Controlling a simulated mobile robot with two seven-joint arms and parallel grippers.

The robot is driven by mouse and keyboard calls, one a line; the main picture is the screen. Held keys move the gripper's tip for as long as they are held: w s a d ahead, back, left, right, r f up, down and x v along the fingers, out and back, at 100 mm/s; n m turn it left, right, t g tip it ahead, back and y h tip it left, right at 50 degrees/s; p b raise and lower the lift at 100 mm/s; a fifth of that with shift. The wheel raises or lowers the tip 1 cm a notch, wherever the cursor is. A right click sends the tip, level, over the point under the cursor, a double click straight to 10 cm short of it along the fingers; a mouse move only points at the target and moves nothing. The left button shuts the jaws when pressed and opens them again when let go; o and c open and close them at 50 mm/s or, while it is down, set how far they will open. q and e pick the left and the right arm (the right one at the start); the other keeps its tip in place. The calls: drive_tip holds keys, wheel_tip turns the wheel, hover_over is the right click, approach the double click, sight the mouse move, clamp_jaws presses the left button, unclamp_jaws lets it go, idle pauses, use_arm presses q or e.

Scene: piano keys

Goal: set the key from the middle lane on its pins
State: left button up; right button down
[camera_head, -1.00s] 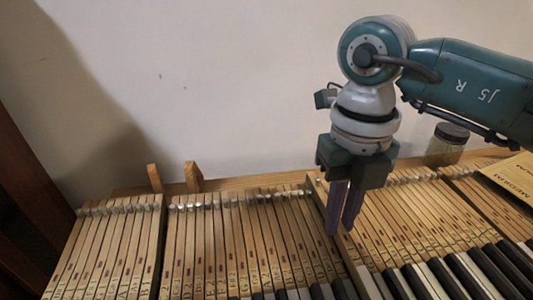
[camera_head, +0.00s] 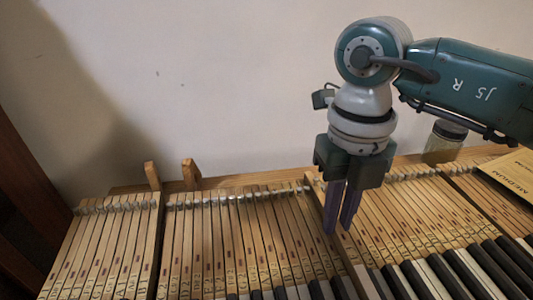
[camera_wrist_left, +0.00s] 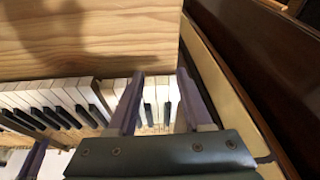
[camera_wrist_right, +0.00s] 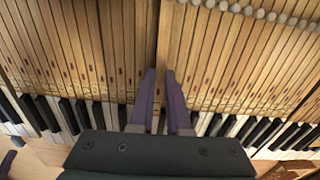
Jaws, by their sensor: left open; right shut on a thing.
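My right gripper (camera_head: 338,230) points down over the key bed, at the border between the middle block of keys (camera_head: 240,240) and the block to its right (camera_head: 400,220). In the right wrist view its purple fingers (camera_wrist_right: 160,73) are close together, with a narrow strip of a key (camera_wrist_right: 161,122) between them. The fingers hide most of this key, and its pins cannot be made out. My left gripper (camera_wrist_left: 162,77) shows only in its wrist view. Its fingers are apart and empty over white and black keys (camera_wrist_left: 150,105).
A left block of keys (camera_head: 105,245) lies beyond a dark gap. Two wooden pieces (camera_head: 152,175) stand at the back rail. A jar (camera_head: 444,140) and a yellow booklet (camera_head: 515,175) are at the back right. A dark wooden side (camera_wrist_left: 255,70) is close to my left gripper.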

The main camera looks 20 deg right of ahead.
use_arm(q)
drive_tip(key=shift+d+f+b, duration=0.1)
drive_tip(key=shift+f+b, duration=0.2)
drive_tip(key=shift+f, duration=0.05)
use_arm(e)
drive_tip(key=shift+f, duration=0.4)
drive_tip(key=c, duration=1.2)
unclamp_jaws()
use_arm(q)
drive_tip(key=shift+r, duration=0.1)
use_arm(e)
drive_tip(key=shift+r+p, duration=1.15)
use_arm(q)
wheel_tip(320, 180, up, 2)
use_arm(e)
drive_tip(key=shift+o, duration=0.2)
drive_tip(key=o, duration=0.5)
